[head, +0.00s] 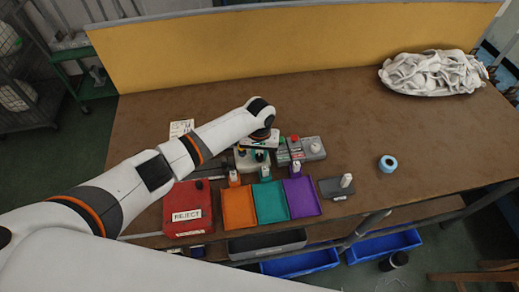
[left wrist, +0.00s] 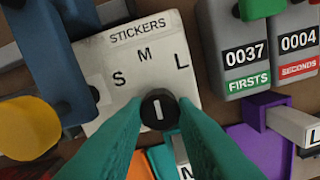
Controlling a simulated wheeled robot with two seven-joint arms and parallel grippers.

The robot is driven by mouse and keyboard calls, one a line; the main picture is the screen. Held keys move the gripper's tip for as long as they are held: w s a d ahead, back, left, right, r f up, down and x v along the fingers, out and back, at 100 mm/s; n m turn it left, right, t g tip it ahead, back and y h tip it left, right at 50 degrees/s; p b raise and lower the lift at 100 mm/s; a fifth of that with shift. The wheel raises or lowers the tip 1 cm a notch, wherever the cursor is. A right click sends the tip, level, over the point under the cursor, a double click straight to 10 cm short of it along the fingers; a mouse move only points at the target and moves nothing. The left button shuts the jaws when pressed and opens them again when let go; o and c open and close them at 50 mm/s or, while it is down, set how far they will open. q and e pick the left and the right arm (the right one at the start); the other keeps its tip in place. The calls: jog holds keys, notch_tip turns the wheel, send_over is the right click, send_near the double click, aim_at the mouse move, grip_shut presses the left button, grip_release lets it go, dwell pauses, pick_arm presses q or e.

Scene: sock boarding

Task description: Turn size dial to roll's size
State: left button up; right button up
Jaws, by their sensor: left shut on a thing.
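The size dial (left wrist: 158,108) is a black round knob with a white mark, on a pale plate (left wrist: 107,72) labelled STICKERS with S, M and L. Its white mark points up, roughly toward M. My left gripper (left wrist: 158,118) has its teal fingers on both sides of the knob and is shut on it. In the head view my left arm hides most of the knob and plate (head: 240,162). A light blue roll (head: 388,163) lies on the table at the right; no size is readable on it. My right gripper is not in view.
Counters reading 0037 FIRSTS (left wrist: 246,55) and 0004 SECONDS (left wrist: 298,42) stand right of the plate. Orange (head: 238,210), teal (head: 271,203) and purple (head: 302,199) trays and a red REJECT box (head: 187,197) line the front. A white cloth pile (head: 433,73) lies back right.

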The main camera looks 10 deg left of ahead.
aim_at(259, 156)
pick_arm(q)
jog(key=m+p, duration=0.1)
jog(key=m, duration=0.2)
jog(key=shift+m, duration=0.3)
jog(key=m, duration=0.4)
jog(key=shift+p, duration=0.35)
jog(key=shift+m, duration=0.4)
jog(key=o, duration=1)
notch_tip(259, 156, up, 12)
jog(key=b, duration=0.2)
